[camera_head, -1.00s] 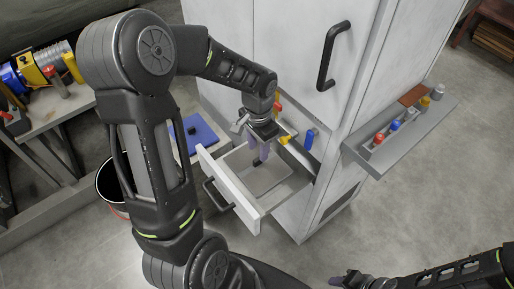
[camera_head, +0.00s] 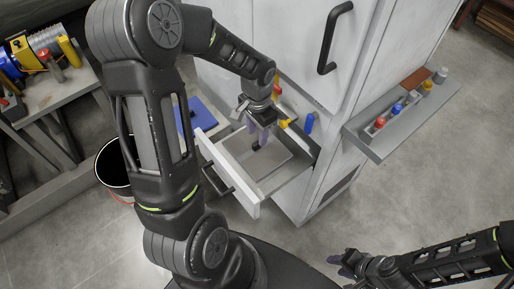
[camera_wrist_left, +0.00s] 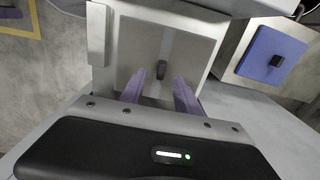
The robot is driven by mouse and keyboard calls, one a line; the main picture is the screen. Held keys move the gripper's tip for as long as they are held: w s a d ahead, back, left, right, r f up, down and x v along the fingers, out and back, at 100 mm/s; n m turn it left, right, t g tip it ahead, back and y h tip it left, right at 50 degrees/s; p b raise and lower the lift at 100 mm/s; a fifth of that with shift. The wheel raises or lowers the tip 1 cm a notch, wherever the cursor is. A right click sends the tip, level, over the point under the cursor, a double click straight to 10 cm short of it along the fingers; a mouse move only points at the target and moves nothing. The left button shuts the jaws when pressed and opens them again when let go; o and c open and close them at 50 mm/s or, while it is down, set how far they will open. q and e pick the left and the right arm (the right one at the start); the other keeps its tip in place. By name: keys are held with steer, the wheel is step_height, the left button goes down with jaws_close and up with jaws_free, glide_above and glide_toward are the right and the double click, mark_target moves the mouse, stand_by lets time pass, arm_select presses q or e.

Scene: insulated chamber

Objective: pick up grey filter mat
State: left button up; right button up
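The grey filter mat (camera_head: 275,162) lies flat in the open drawer of the white cabinet. It shows as a grey square with a dark knob (camera_wrist_left: 161,69) in the left wrist view. My left gripper (camera_head: 258,141) points down into the drawer above the mat. In the wrist view its two purple fingers (camera_wrist_left: 159,92) are apart, with the knob showing in line with the gap between them. Nothing is held between them. My right gripper (camera_head: 340,263) is low at the right, away from the drawer; its finger gap is unclear.
The drawer's white front (camera_head: 228,172) and side walls surround the mat. A blue mat with a dark knob (camera_wrist_left: 270,55) lies left of the drawer in the head view. A side shelf (camera_head: 400,120) holds small bottles. A black bucket (camera_head: 114,168) stands on the floor.

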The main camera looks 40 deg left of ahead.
mark_target(257, 143)
arm_select(q)
steer(key=shift+w+a+f, duration=0.1)
steer(key=shift+f, duration=2.5)
jaws_close()
